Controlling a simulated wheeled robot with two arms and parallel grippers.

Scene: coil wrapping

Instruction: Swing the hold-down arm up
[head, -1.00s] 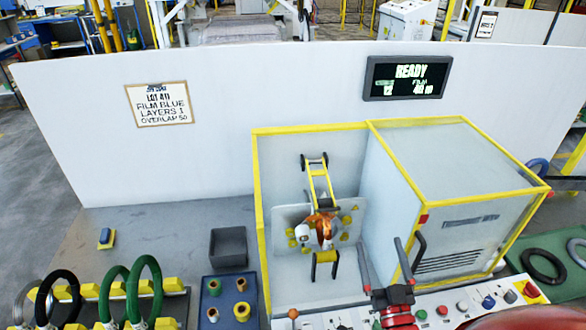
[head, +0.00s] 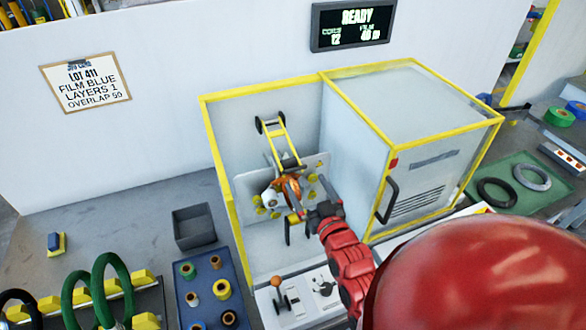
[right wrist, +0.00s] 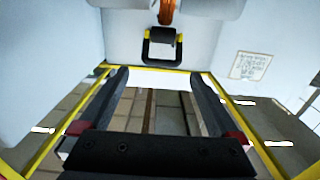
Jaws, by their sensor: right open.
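The wrapping machine (head: 262,81) is an open-fronted, yellow-edged bay with a grey closed box on its right. Inside the bay a yellow ladder-like arm with black rollers (head: 280,142) leans upward above an orange-copper ring piece (head: 291,188). Below it hangs a black U-shaped bracket with a yellow bar (head: 288,232), partly hidden by my gripper. I cannot tell for sure which is the hold-down arm. My right gripper (head: 314,202) is open before them. In the right wrist view its fingers (right wrist: 160,85) are spread and empty, with the black bracket (right wrist: 160,58) ahead, apart from them.
The machine's black door handle (head: 387,200) stands close right of my right forearm. A control panel with an orange-knobbed lever (head: 276,282) lies below. A grey bin (head: 193,227) and a blue spool tray (head: 240,318) are to the left.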

